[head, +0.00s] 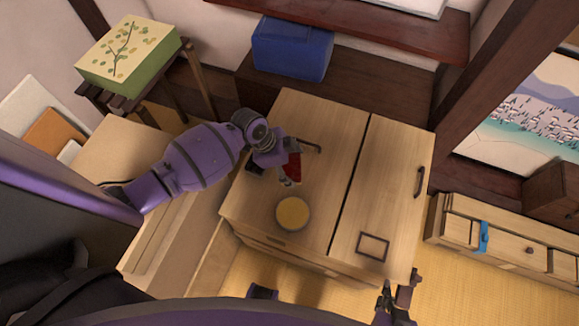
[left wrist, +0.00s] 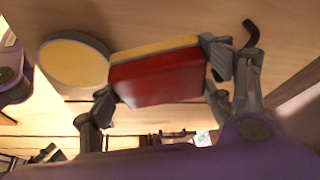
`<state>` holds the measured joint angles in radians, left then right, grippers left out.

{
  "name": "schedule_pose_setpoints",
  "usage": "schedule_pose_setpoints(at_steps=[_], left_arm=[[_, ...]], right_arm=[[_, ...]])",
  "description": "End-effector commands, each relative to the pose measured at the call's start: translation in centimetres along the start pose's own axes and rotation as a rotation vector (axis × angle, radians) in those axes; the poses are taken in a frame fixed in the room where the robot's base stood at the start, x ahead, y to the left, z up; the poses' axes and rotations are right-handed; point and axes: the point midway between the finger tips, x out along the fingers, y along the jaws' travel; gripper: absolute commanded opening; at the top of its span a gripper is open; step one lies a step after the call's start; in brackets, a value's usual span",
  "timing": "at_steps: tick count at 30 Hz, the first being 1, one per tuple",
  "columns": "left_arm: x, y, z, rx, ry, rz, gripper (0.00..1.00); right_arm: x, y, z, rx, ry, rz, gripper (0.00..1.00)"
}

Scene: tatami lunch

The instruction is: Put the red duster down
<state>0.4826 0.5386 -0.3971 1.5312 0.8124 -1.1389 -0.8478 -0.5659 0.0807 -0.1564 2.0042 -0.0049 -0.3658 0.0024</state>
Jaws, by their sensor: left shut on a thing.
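The red duster (head: 293,168) is at my left gripper (head: 287,170), over the left part of a light wooden cabinet top (head: 330,195). In the left wrist view the duster (left wrist: 158,78) is a red block with a yellow layer on the side facing the wood. The fingers of my left gripper (left wrist: 160,82) are shut on its two ends. I cannot tell whether the duster touches the wood. My right gripper (head: 396,298) is at the bottom of the head view, off the cabinet's front right corner; its jaws are too small and dark to read.
A round yellow-topped thing (head: 293,213) stands close to the duster, and a small dark square frame (head: 373,247) lies at the front right. Dark handles (head: 420,182) lie on the top. A blue box (head: 291,48) is behind. The right half of the top is mostly clear.

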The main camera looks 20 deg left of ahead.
Motion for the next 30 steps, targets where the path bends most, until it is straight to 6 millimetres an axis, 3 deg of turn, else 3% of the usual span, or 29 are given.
schedule_pose_setpoints(at_steps=[8, 13, 26, 27, 30], left_arm=[[2.1, -1.9, 1.0, -0.001, 0.001, 0.000, 0.49], [4.3, -1.7, 2.0, -0.001, 0.000, 0.001, 0.49], [4.9, -1.7, 2.3, 0.001, 0.000, -0.002, 0.49], [5.0, -1.7, 2.3, 0.001, 0.000, -0.002, 0.75], [4.8, -1.7, 2.3, 0.001, 0.000, -0.002, 0.88]], right_arm=[[0.5, -0.1, 0.7, 0.000, -0.009, -0.001, 0.00], [0.6, -0.2, 1.3, 0.001, -0.019, -0.001, 0.00], [0.5, -0.1, 2.0, 0.002, -0.029, 0.001, 0.00], [0.6, -0.1, 2.0, 0.001, -0.030, 0.001, 0.00], [0.5, -0.1, 1.9, 0.001, -0.029, 0.002, 0.00]])
